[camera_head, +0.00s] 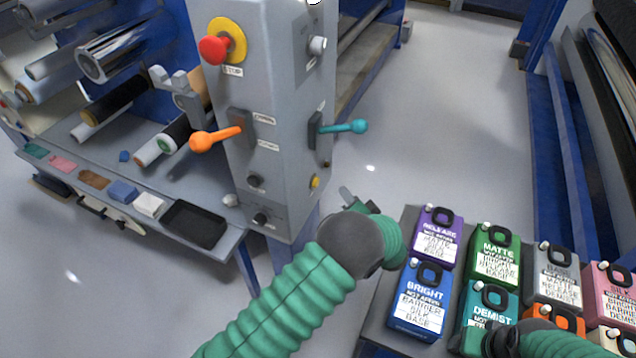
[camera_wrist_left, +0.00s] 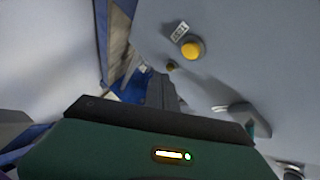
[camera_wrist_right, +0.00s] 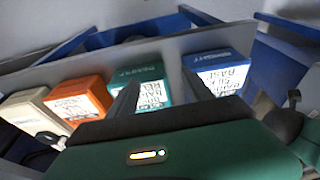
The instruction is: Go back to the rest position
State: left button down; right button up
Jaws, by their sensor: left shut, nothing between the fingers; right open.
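My left gripper (camera_head: 350,198) is in the middle of the head view, in front of the grey control column (camera_head: 280,120) and left of the rack of jugs. Its fingers (camera_wrist_left: 160,90) are together and empty in the left wrist view. My right arm comes in at the lower right of the head view, over the front jugs. In the right wrist view my right gripper (camera_wrist_right: 160,88) is open, pointing toward the jugs. The teal DEMIST jug (camera_head: 489,310) shows between its fingers in that view; I cannot tell any contact.
The column has a red stop button (camera_head: 214,49), an orange lever (camera_head: 215,138) and a teal lever (camera_head: 345,126). Blue BRIGHT (camera_head: 418,300), purple (camera_head: 437,235), green MATTE (camera_head: 494,255) and other jugs stand at right. A roller machine (camera_head: 110,130) is at left. Open floor lies behind.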

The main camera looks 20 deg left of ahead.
dwell(0.3)
pick_arm(q)
jog(key=s+d+r+g+h, duration=0.1)
jog(key=s+d+r+h, duration=0.1)
jog(key=s+r+h, duration=0.6)
jog(key=s+a+f+n+g+h, duration=0.1)
jog(key=s+a+f+g, duration=0.1)
jog(key=s, duration=0.5)
jog(key=s+a+f+n+g+h, duration=0.1)
jog(key=s+f+g, duration=0.15)
jog(key=s, duration=0.55)
jog(key=s+a+f+n+g+h, duration=0.1)
jog(key=s+a+g, duration=0.15)
jog(key=s, duration=0.45)
notch_tip(320, 180, up, 14)
jog(key=p, duration=1.4)
jog(key=shift+s+d+r, duration=0.25)
jog(key=shift+s+d, duration=0.1)
jog(key=shift+d, duration=0.1)
